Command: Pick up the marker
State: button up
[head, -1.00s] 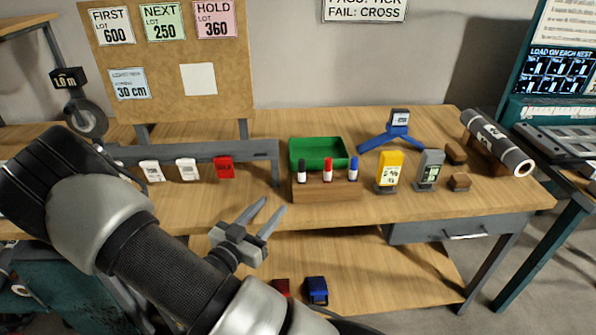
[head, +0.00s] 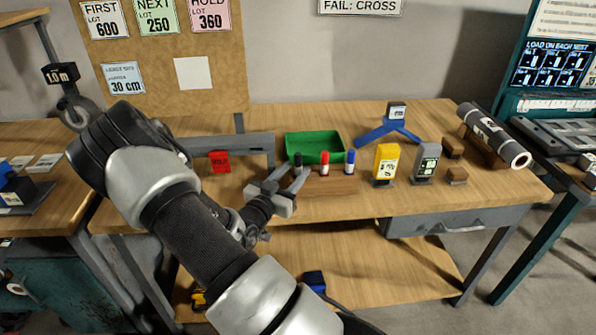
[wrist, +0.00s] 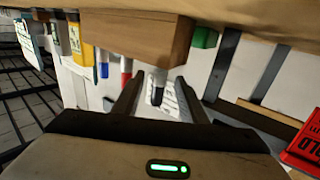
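Three markers stand upright in a wooden block (head: 330,186) on the workbench: a black-capped one (head: 298,160), a red-capped one (head: 325,162) and a blue-capped one (head: 349,160). My gripper (head: 294,170) is at the block's left end, its fingers apart. In the wrist view my gripper (wrist: 158,80) is open, with the black-capped marker (wrist: 158,88) between the fingers and a gap on each side. The red-capped marker (wrist: 125,72) and blue-capped marker (wrist: 103,66) are just left of the fingers there. In the head view the fingers partly hide the black-capped marker.
A green bin (head: 313,146) stands right behind the block. A yellow device (head: 385,162) and a grey device (head: 426,162) stand to the right. A grey rail with a red tag (head: 219,161) is left of my gripper. A blue stand (head: 388,133) is behind.

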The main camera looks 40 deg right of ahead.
aim_at(298, 153)
jog(key=x, duration=0.3)
grip_shut()
jog(key=shift+r, duration=0.1)
notch_tip(298, 153, up, 10)
jog(key=shift+s+f+p, duration=0.1)
jog(key=shift+p, duration=0.8)
jog(key=c, duration=0.9)
grip_release()
grip_shut()
